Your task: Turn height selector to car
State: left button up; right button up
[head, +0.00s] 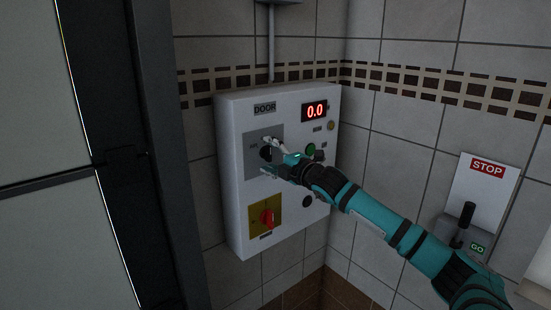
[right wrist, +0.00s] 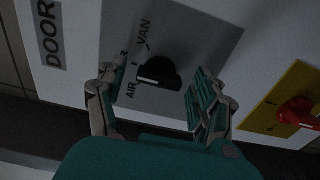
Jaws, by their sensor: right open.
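The height selector is a black knob (right wrist: 158,73) on a grey plate (right wrist: 205,30) of the white control box (head: 230,175). In the right wrist view, the labels VAN and AIR show beside it; a third label is mostly hidden behind a finger, only an R showing. A pale mark shows on the knob's lower left side, towards AIR. My right gripper (right wrist: 157,92) is open, one finger on each side of the knob, with visible gaps. In the head view, my right gripper (head: 270,149) is at the grey plate and partly covers the knob. My left gripper is not in view.
The box also has a red rotary switch (head: 267,217) on a yellow plate, a green button (head: 310,149) and a red display (head: 314,111) reading 0.0. A STOP/GO lever panel (head: 487,180) is on the right wall. A dark door frame (head: 160,150) stands at left.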

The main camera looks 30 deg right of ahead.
jog(key=s+d, duration=0.1)
jog(key=s, duration=1.1)
dwell(0.5)
